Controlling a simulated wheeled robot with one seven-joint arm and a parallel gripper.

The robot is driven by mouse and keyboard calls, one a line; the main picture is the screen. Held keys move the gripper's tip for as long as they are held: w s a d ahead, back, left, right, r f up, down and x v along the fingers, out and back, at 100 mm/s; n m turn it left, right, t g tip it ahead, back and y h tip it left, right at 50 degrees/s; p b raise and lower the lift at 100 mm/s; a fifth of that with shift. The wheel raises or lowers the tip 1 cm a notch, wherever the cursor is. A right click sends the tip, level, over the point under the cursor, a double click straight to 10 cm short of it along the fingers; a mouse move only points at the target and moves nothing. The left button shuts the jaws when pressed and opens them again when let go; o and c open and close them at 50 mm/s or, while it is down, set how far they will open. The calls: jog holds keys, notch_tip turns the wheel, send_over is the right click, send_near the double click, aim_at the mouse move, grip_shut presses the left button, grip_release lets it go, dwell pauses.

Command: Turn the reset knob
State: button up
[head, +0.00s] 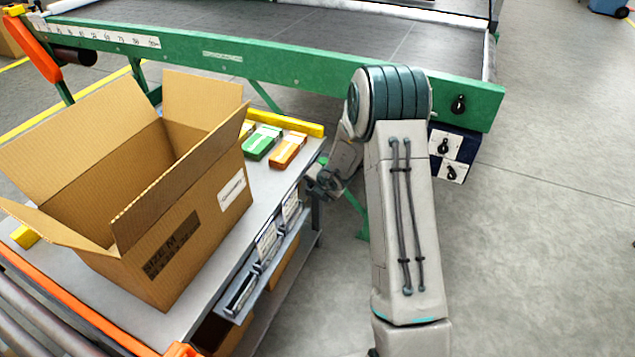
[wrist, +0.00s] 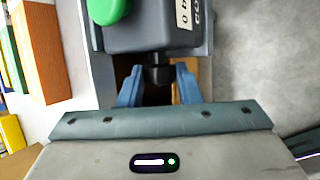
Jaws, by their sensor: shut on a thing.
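In the wrist view, a black knob (wrist: 158,74) sticks out of a dark grey control box (wrist: 150,38). The box has a green button and a white label, only partly in view. My gripper (wrist: 158,82) has its two blue fingers on either side of the knob and is shut on it. I cannot read any word naming the knob. In the head view, my gripper (head: 327,182) is at the right end of the worktable, beyond my arm; the held knob cannot be made out there.
A large open carton (head: 190,225) stands on the worktable (head: 280,190). Green (head: 261,142) and orange (head: 289,150) small boxes lie behind it. The floor at right is clear.

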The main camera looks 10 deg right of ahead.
jog(key=g+h+p, duration=0.1)
jog(key=h+p, duration=0.1)
jog(key=g+h+p, duration=0.1)
jog(key=shift+w+a+r+n+g+p, duration=0.15)
jog(key=shift+a+r+n+g+p, duration=0.15)
jog(key=shift+n+p, duration=0.1)
jog(key=shift+f+g+h+p, duration=0.15)
jog(key=shift+g+h+p, duration=0.25)
jog(key=shift+h+p, duration=0.55)
jog(key=shift+w, duration=0.1)
jog(key=o, duration=1)
jog(key=shift+f, duration=0.1)
jog(key=shift+c, duration=0.2)
jog(key=p+v, duration=0.2)
jog(key=v, duration=1.1)
jog(key=shift+r+p, duration=0.3)
jog(key=shift+r, duration=0.15)
